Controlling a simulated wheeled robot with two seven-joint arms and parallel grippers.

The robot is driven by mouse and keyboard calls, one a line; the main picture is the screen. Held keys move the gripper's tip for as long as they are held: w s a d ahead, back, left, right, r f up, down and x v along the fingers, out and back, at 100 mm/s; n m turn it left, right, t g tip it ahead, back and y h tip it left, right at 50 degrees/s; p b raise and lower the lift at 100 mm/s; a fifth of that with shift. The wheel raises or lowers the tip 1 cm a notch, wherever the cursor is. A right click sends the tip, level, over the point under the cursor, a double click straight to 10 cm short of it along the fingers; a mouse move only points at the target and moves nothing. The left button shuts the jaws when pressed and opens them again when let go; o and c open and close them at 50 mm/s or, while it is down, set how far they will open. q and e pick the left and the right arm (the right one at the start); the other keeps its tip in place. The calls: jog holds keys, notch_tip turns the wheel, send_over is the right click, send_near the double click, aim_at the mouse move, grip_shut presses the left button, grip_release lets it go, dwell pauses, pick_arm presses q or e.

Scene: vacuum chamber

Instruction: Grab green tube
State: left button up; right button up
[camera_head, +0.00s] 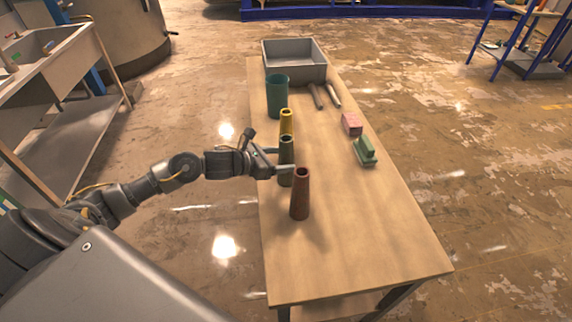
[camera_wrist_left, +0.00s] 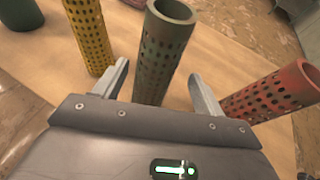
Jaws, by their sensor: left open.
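The green tube (camera_head: 286,147) stands upright on the table, between a yellow tube (camera_head: 286,122) and a red-brown tube (camera_head: 300,195). My left gripper (camera_head: 281,160) reaches in from the left at the green tube and partly covers it. In the left wrist view the green tube (camera_wrist_left: 163,52) has rows of holes and stands between the two open fingers of my left gripper (camera_wrist_left: 160,85). There is a gap on each side of it. The lower end of the tube is hidden behind the gripper body. My right gripper is not in view.
The yellow tube (camera_wrist_left: 88,35) and the red tube (camera_wrist_left: 275,92) flank the gripper closely. A teal cup (camera_head: 277,95), a grey bin (camera_head: 294,62), a pink block (camera_head: 352,123) and a green block (camera_head: 364,151) stand on the table (camera_head: 385,240). Its near end is clear.

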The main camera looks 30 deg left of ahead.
aim_at(291, 154)
pick_arm(q)
jog(key=p+x, duration=0.1)
jog(key=x, duration=0.2)
jog(key=shift+w+p, duration=0.35)
jog(key=shift+w, duration=0.15)
jog(key=shift+w+d+f, duration=0.2)
jog(key=shift+w+f, duration=0.05)
jog(key=shift+w, duration=0.15)
jog(key=c, duration=1.1)
jog(key=shift+o, duration=0.2)
jog(key=shift+r+b, duration=0.35)
jog(key=shift+r, duration=0.15)
jog(key=s+a+r+b, duration=0.5)
jog(key=a+r+b, duration=0.1)
jog(key=a+r, duration=0.6)
jog(key=shift+s+a, duration=0.2)
jog(key=shift+a, duration=0.3)
